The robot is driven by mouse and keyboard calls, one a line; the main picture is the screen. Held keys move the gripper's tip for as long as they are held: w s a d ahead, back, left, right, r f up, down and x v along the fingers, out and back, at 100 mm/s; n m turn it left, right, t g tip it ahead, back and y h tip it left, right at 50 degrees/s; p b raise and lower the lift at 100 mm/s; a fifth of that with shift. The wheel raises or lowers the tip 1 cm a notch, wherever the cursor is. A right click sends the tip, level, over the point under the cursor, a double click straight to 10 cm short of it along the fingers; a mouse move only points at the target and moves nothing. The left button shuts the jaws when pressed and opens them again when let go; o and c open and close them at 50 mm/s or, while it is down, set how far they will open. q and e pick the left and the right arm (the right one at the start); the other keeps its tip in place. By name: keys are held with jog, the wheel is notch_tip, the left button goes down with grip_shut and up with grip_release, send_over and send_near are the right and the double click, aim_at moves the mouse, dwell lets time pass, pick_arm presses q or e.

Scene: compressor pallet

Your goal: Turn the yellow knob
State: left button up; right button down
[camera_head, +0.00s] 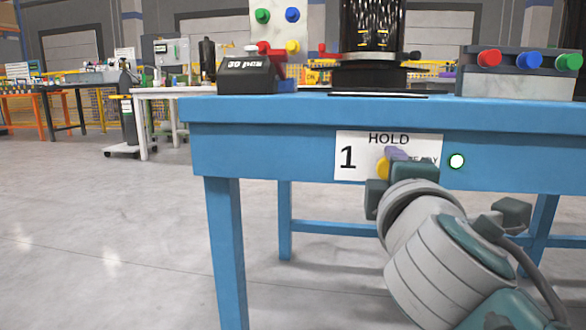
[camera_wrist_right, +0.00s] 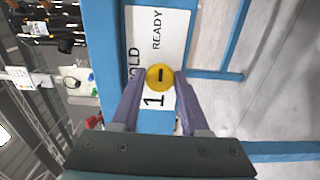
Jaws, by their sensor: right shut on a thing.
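The yellow knob (camera_head: 382,168) sits on the white label plate (camera_head: 347,157) on the front of the blue table. In the right wrist view the knob (camera_wrist_right: 160,84) is round with a short dark mark on its face. The plate reads "1", "HOLD" and "READY". My right gripper (camera_head: 396,155) is in front of the plate and partly hides the knob and the word "READY". In the right wrist view its two purple fingers (camera_wrist_right: 159,76) are closed on the knob from both sides. My left gripper is in neither view.
On the blue table (camera_head: 260,110) stand a dark "pcs" counter box (camera_head: 247,75), a black machine (camera_head: 370,72) and a grey box (camera_head: 515,83) with red, blue and green buttons.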

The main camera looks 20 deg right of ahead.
jog(key=shift+c, duration=2.1)
grip_release()
jog(key=p+v, duration=0.1)
jog(key=v, duration=0.9)
jog(key=shift+p, duration=0.3)
